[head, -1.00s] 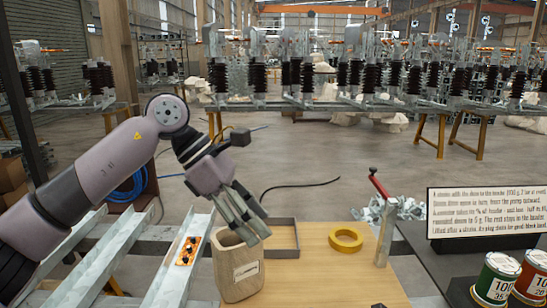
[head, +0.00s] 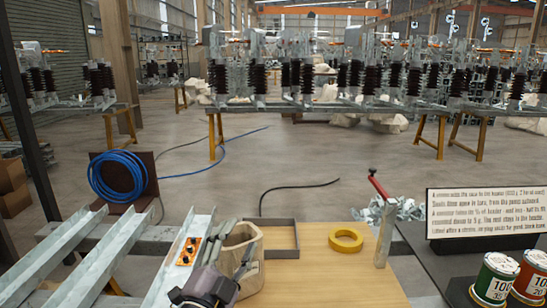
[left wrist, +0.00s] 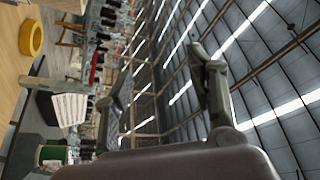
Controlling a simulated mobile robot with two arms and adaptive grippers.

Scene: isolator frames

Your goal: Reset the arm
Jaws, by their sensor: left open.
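My left gripper (head: 240,270) is low at the bottom of the head view, in front of the wooden pot (head: 258,250). It covers part of the pot's front; whether it touches the pot I cannot tell. In the left wrist view the two fingers of my left gripper (left wrist: 160,62) stand apart with nothing between them. They point toward the roof and the far racks. The rest of my left arm is out of the head view. My right gripper is in neither view.
A yellow tape ring (head: 346,250) and a red-handled metal post (head: 384,243) stand on the wooden tabletop (head: 315,280). A grey tray (head: 297,240) sits behind the pot. Metal rails (head: 80,265) run at left.

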